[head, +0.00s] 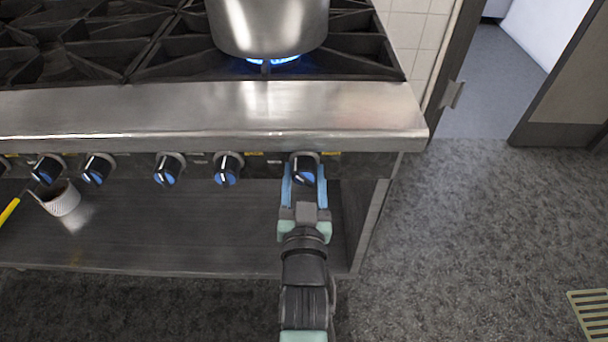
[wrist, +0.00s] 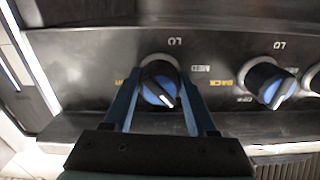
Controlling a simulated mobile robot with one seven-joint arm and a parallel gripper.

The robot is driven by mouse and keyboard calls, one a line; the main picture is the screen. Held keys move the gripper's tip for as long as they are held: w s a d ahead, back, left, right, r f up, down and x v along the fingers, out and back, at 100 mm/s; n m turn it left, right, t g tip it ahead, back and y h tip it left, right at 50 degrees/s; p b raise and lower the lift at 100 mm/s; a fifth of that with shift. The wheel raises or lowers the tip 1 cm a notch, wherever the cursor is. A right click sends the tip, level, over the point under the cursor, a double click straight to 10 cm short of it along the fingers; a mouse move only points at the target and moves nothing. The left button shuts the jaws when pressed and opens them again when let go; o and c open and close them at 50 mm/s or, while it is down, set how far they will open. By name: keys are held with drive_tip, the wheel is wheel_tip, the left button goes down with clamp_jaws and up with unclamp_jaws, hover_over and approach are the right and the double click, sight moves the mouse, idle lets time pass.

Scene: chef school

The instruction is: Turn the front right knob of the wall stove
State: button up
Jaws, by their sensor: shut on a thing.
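The stove's rightmost front knob (head: 304,169) is black with a blue face and a white pointer line. In the wrist view the same knob (wrist: 159,86) sits between my two blue fingers, its pointer line slanting down to the right. My gripper (head: 304,185) is shut on this knob, one finger on each side. The fingers hide part of the printed dial marks. A steel pot (head: 268,28) stands on the front right burner, and a blue flame (head: 273,60) shows under it.
Several similar knobs run to the left, the nearest being a blue-faced knob (head: 227,170). A steel front ledge (head: 210,110) juts above the knobs. A lower shelf (head: 190,225) holds a white cup-like item (head: 62,200). Open grey floor (head: 480,240) lies right.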

drive_tip(key=o, duration=1.4)
drive_tip(key=shift+c, duration=0.2)
drive_tip(key=shift+s, duration=0.15)
drive_tip(key=s+p, duration=0.1)
drive_tip(key=s, duration=1.1)
drive_tip(key=shift+s, duration=0.4)
drive_tip(key=shift+w+r, duration=0.1)
